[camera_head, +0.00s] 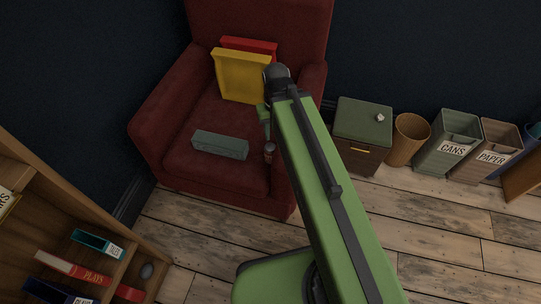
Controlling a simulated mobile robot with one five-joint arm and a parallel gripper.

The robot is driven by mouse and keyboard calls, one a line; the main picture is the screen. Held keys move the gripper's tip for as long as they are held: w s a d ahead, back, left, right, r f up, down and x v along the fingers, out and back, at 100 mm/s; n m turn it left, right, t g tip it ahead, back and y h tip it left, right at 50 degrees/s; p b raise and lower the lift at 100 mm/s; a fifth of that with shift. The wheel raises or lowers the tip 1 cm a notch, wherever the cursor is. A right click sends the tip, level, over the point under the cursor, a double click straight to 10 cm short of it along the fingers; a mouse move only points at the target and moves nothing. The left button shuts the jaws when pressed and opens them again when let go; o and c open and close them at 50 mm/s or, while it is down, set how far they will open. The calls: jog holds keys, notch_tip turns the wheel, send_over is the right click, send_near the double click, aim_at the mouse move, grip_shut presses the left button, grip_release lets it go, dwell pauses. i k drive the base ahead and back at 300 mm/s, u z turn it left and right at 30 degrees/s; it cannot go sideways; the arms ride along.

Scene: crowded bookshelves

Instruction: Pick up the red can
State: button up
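A small reddish-brown object (269,148) shows at the left edge of my green arm, over the right side of the armchair's seat. It is too small and too partly covered to tell whether it is the red can. No other can is visible. My arm reaches up from the bottom right and bends at a dark joint near the chair. A green part at my arm's end, toward my gripper (265,120), hangs below that joint, just above the small object. The gripper's fingers are hidden or too small to make out.
The dark red armchair (160,120) holds a yellow box (241,76), a red box (250,45) and a grey-green box (220,145). A green cabinet (363,122) and several bins stand right. A wooden bookshelf (60,165) is lower left. The plank floor (440,230) is clear at right.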

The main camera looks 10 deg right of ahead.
aim_at(269, 149)
jog(key=z, duration=0.05)
jog(key=k, duration=0.45)
jog(key=u, duration=1.45)
jog(key=i, duration=0.2)
jog(key=u, duration=0.1)
jog(key=k, duration=0.9)
jog(key=z, duration=0.15)
jog(key=i, duration=1.4)
jog(key=u, duration=0.1)
